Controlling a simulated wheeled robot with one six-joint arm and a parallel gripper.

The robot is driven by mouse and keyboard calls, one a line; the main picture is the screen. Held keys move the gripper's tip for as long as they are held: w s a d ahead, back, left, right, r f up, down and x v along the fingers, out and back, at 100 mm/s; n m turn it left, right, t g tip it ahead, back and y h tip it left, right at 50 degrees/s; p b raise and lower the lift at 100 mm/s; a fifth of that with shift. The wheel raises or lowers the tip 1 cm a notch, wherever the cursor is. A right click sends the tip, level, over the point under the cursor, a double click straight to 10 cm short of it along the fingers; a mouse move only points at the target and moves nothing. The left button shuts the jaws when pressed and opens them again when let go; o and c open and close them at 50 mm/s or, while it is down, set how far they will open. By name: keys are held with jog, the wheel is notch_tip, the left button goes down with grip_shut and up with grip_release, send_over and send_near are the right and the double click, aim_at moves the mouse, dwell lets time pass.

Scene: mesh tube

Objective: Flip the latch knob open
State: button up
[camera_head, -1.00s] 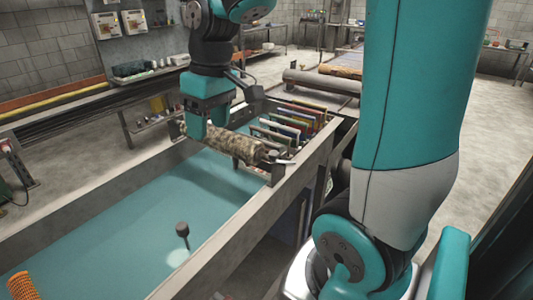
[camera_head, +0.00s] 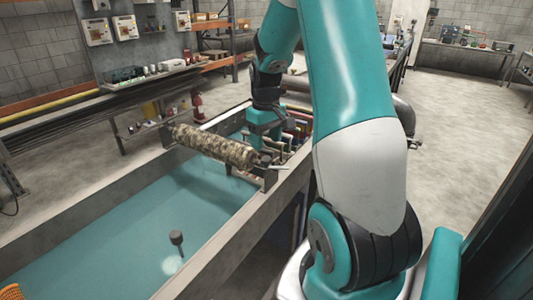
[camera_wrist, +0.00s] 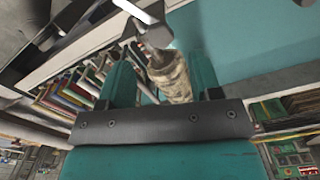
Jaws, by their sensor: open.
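The latch knob (camera_head: 279,166) is a small light-grey lever at the right end of the mesh-covered roller (camera_head: 214,147), above a grey end bracket (camera_head: 268,181). In the wrist view a pale bar that looks like this lever (camera_wrist: 138,11) lies at the top, beside a dark end piece (camera_wrist: 158,37). My gripper (camera_head: 265,136) points down behind the roller's right end in the head view. In the wrist view my gripper (camera_wrist: 161,68) has its fingers apart, with the roller seen beyond and between them. I see no contact with the knob.
The roller spans a long trough with a teal floor (camera_head: 130,236) and concrete walls (camera_head: 235,235). Several coloured panels stand in a rack (camera_wrist: 75,98) close beside my fingers. A dark knob on a stem (camera_head: 176,239) stands in the trough. An orange mesh piece (camera_head: 10,292) is at lower left.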

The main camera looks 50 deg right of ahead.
aim_at(266, 159)
notch_tip(266, 159, down, 6)
jog(key=shift+r+p, duration=0.15)
jog(key=shift+p, duration=0.15)
jog(key=c, duration=0.9)
